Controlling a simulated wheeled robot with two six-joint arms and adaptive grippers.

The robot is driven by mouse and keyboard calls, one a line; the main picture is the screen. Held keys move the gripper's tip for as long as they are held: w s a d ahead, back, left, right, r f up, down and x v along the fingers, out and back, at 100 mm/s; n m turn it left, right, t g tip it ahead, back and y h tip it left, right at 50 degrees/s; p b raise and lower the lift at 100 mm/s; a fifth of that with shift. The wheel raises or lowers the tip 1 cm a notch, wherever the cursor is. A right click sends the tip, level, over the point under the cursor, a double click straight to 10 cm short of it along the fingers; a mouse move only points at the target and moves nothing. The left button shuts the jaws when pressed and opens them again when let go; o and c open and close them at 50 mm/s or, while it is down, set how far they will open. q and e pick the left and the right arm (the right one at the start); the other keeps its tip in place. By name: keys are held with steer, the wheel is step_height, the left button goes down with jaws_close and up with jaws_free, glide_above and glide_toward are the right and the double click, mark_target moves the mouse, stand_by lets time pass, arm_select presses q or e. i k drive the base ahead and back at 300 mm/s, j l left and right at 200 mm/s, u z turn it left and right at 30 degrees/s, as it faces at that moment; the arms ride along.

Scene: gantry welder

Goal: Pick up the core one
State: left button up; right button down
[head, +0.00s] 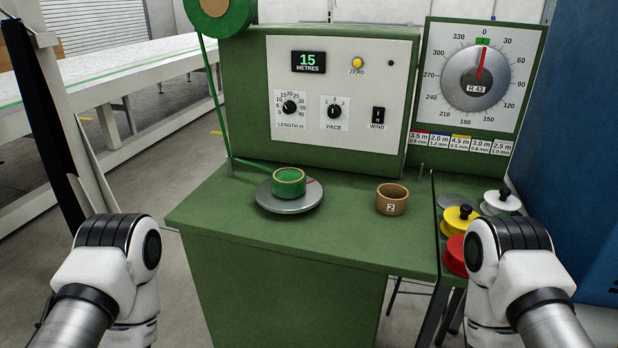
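A cardboard core wound with green ribbon (288,182) sits on the round grey turntable (276,200) on top of the green bench. No number shows on its visible side. A bare brown core (392,200) with a label reading "2" stands upright on the bench to its right. No core with a visible "1" is in view. My two arms come in at the lower left and lower right. Only their white and black links show, apart from both cores. Neither gripper can be seen.
A large green ribbon roll (220,14) feeds ribbon down to the turntable. A dial (477,80) stands behind yellow (459,219), red and white spools at right. The bench front (300,235) is clear.

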mark_target(287, 183)
steer(key=i+j, duration=0.1)
steer(key=j, duration=0.25)
steer(key=i+j, duration=0.1)
steer(key=j, duration=0.25)
steer(key=i+j, duration=0.1)
steer(key=j, duration=0.25)
steer(key=i+j, duration=0.15)
steer(key=j, duration=0.15)
